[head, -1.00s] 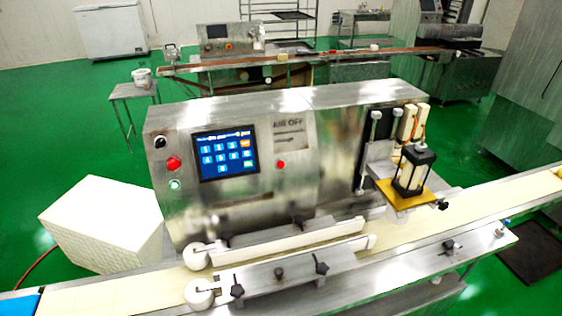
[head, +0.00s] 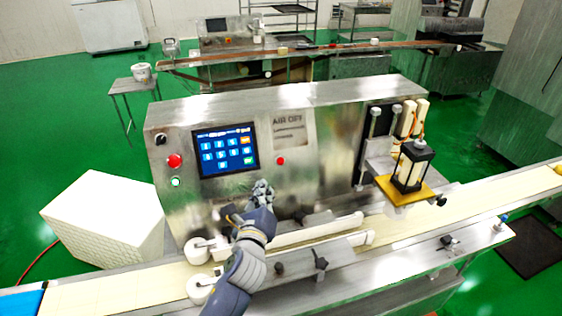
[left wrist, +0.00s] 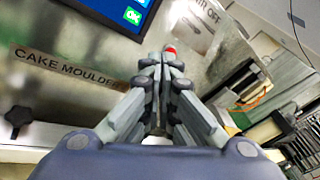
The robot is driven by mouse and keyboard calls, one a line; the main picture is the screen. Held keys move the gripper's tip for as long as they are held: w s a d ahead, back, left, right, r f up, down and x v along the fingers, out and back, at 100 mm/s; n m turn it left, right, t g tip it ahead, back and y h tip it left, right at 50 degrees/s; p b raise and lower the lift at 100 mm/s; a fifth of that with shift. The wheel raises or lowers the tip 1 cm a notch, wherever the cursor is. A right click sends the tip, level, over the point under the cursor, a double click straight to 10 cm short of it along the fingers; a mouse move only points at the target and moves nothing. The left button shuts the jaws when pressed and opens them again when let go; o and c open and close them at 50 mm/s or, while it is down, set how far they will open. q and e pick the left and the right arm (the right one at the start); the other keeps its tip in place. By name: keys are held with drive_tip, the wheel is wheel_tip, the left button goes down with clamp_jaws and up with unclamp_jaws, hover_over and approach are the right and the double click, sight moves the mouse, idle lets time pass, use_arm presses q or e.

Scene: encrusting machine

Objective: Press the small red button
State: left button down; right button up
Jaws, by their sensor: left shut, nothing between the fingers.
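The small red button (head: 281,160) is on the machine's front panel, right of the touchscreen. A larger red knob-like button (head: 174,161) sits left of the screen. My left gripper (head: 262,187) is shut and empty, in front of the panel below and left of the small red button, apart from it in the head view. In the left wrist view the shut fingertips (left wrist: 162,58) point at the panel, and part of the small red button (left wrist: 171,49) shows just beyond them, partly hidden. My right gripper is not in view.
The touchscreen (head: 225,151) is close to the left gripper. A conveyor belt (head: 432,222) with white guide rails runs along the machine's front. A black-framed unit (head: 412,166) stands at the right. A white box (head: 103,222) is at the left.

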sight(281, 162)
use_arm(q)
drive_tip(key=w+d+r+m+t+h, duration=0.1)
drive_tip(key=w+d+r+m+h, duration=0.1)
drive_tip(key=d+r+m, duration=0.3)
drive_tip(key=d+m+h, duration=0.1)
drive_tip(key=d+m, duration=0.1)
drive_tip(key=m, duration=0.1)
drive_tip(key=shift+w+r+t+h, duration=0.25)
drive_tip(key=shift+w+t+h, duration=0.05)
drive_tip(key=shift+w, duration=0.1)
drive_tip(key=shift+w+f, duration=0.1)
drive_tip(key=shift+w+a+f+b, duration=0.4)
drive_tip(key=shift+w+f+b, duration=0.25)
drive_tip(key=shift+w+b, duration=0.45)
drive_tip(key=shift+w+a+f+b, duration=0.55)
drive_tip(key=shift+w+b, duration=0.25)
drive_tip(key=shift+w, duration=0.55)
drive_tip(key=shift+w+a+f+b, duration=0.3)
drive_tip(key=shift+w+f+b, duration=0.4)
drive_tip(key=shift+w+b, duration=0.4)
drive_tip(key=shift+w, duration=0.1)
drive_tip(key=shift+w, duration=0.1)
drive_tip(key=shift+w+a+f, duration=0.15)
drive_tip(key=shift+w+f, duration=0.05)
drive_tip(key=shift+w, duration=0.1)
